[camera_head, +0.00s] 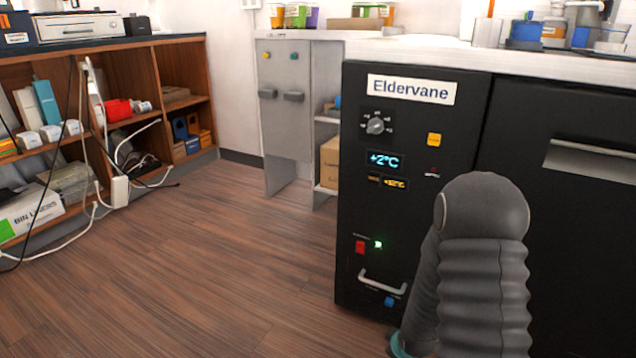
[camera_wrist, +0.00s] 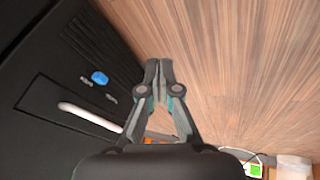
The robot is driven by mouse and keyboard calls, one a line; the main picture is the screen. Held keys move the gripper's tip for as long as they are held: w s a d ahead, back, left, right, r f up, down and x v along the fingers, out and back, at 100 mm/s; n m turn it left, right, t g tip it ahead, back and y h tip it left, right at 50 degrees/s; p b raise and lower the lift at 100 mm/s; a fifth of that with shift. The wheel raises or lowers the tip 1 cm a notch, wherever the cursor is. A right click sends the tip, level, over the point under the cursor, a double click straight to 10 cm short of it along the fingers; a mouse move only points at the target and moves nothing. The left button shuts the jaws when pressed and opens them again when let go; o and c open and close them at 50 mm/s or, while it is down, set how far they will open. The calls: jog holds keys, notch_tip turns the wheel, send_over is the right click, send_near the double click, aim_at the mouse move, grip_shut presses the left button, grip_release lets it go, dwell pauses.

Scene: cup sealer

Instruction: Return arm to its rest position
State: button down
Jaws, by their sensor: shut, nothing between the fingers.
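My gripper (camera_wrist: 158,68) shows in the wrist view with its fingertips together and nothing between them. It hangs over bare wooden floor, to the right of the black appliance (camera_wrist: 45,60). In the head view my arm stands in front of the black Eldervane appliance (camera_head: 400,240) at the lower right. My gripper is hidden or outside the head view.
The appliance has a dial (camera_head: 376,125), a +2°C display (camera_head: 385,160) and a white handle (camera_head: 382,284), which also shows in the wrist view (camera_wrist: 90,116). A wooden shelf (camera_head: 184,70) with hanging cables stands left. The wooden floor (camera_head: 200,270) between is clear.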

jog(key=s+a+r+m+p, duration=0.1)
jog(key=s+r+m+p, duration=0.1)
jog(key=s+r, duration=0.6)
jog(key=s+a+r+m+p, duration=0.2)
jog(key=s+r, duration=0.6)
jog(key=r, duration=1.5)
jog(key=s+a+r+m+p, duration=0.1)
jog(key=s+r+m+p, duration=0.3)
jog(key=s+r, duration=0.4)
notch_tip(320, 180, up, 8)
jog(key=shift+a+f+p, duration=0.25)
jog(key=shift+p, duration=0.55)
